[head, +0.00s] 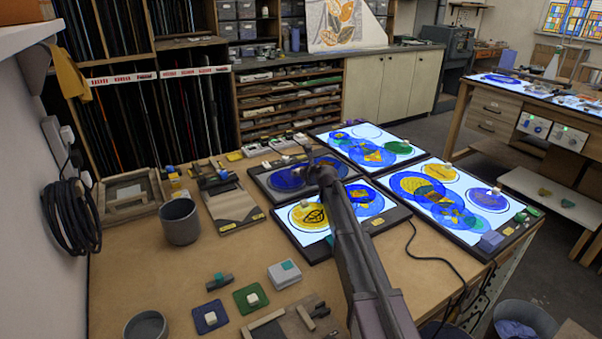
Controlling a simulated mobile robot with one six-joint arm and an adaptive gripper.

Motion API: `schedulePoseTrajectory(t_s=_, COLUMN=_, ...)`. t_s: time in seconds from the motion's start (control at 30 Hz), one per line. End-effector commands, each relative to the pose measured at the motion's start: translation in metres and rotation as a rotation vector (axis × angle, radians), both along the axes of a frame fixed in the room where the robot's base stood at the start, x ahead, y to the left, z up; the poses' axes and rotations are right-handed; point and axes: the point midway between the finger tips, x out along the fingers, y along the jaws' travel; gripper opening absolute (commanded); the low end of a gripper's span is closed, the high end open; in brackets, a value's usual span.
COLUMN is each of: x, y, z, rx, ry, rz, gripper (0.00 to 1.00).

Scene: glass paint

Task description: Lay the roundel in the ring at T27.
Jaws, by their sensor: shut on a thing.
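My arm reaches away from the front to the light panels, and my gripper (311,160) is at its far end, small and partly hidden by the arm. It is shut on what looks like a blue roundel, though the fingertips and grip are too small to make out. A blue disc (287,178) lies on the unlit grey panel (262,177) just left of the gripper. Lit panels carry rings and coloured discs: a yellow disc (309,216) in front, a green disc (397,147) behind, and blue and yellow discs on the right panel. I cannot read the label T27.
A grey cup (180,222) and wooden frame (130,195) stand at the left. Blue (210,317) and green (251,298) squares with pale knobs lie near the front. A purple-blue block (491,241) sits on the right panel's edge. A black cable crosses the table's right.

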Motion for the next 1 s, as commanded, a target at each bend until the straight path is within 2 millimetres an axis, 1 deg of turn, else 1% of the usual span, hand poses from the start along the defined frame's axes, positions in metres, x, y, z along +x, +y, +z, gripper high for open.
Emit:
schedulePoseTrajectory(t_s=0.1, x=0.000, y=0.000, z=-0.004, rx=0.000, ry=0.000, rz=0.000, gripper=0.00)
schedulePoseTrajectory(t_s=0.13, x=0.000, y=0.000, z=-0.003, rx=0.000, ry=0.000, rz=0.000, gripper=0.39)
schedulePoseTrajectory(t_s=0.17, x=0.000, y=0.000, z=-0.002, rx=0.000, ry=0.000, rz=0.000, gripper=0.48)
schedulePoseTrajectory(t_s=0.2, x=0.000, y=0.000, z=-0.002, rx=0.000, ry=0.000, rz=0.000, gripper=0.60)
schedulePoseTrajectory(t_s=0.23, x=0.000, y=0.000, z=-0.002, rx=0.000, ry=0.000, rz=0.000, gripper=0.65)
schedulePoseTrajectory(t_s=0.63, x=0.000, y=-0.001, z=-0.002, rx=0.000, ry=0.000, rz=-0.001, gripper=0.65)
schedulePoseTrajectory(t_s=0.8, x=0.000, y=-0.001, z=0.002, rx=0.000, ry=0.000, rz=-0.001, gripper=0.65)
schedulePoseTrajectory(t_s=1.0, x=-0.019, y=-0.012, z=0.011, rx=0.000, ry=0.000, rz=-0.001, gripper=0.65)
